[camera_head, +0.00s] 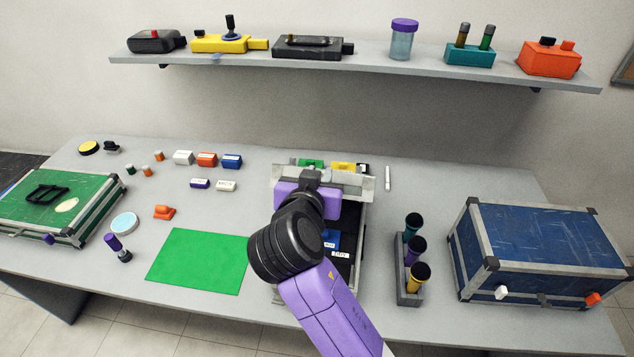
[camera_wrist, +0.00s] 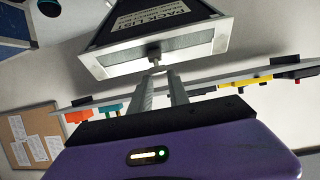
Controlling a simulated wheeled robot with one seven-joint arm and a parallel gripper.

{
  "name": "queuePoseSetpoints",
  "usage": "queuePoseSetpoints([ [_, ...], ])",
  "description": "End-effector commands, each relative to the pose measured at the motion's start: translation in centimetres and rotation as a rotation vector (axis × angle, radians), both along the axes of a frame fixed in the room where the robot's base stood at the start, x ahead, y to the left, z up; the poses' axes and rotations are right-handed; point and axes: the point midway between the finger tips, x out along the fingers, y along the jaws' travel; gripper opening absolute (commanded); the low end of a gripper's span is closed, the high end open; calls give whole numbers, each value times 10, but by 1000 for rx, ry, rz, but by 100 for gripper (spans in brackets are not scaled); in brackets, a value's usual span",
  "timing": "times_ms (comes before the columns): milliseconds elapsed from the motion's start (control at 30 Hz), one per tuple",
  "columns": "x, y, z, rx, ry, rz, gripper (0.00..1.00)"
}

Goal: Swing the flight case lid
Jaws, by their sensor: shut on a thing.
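The open flight case (camera_head: 361,238) stands in the middle of the bench, partly hidden by my arm. Its dark inside holds blue and white labelled items. Its lid (camera_head: 355,182) shows as a pale metal frame at the back of the case, partly behind my wrist. In the wrist view the lid (camera_wrist: 198,42) has a pale metal rim, a dark inside and a "PACK LIST" label (camera_wrist: 150,15). My gripper (camera_wrist: 160,72) is shut on a small tab (camera_wrist: 154,53) at the lid's rim. In the head view my fingertips are hidden.
A green case (camera_head: 30,210) is at the left and a blue case (camera_head: 545,245) at the right. A holder with several coloured-top tools (camera_head: 408,290) stands right of the open case. A green mat (camera_head: 198,261) lies left. A shelf (camera_head: 370,69) runs above the bench.

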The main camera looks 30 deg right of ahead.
Motion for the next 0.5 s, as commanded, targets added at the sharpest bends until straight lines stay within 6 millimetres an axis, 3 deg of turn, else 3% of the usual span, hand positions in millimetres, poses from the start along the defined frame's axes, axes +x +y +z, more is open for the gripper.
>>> queuePoseSetpoints([
  [500,23,-20,31,0,-2,-3,0],
])
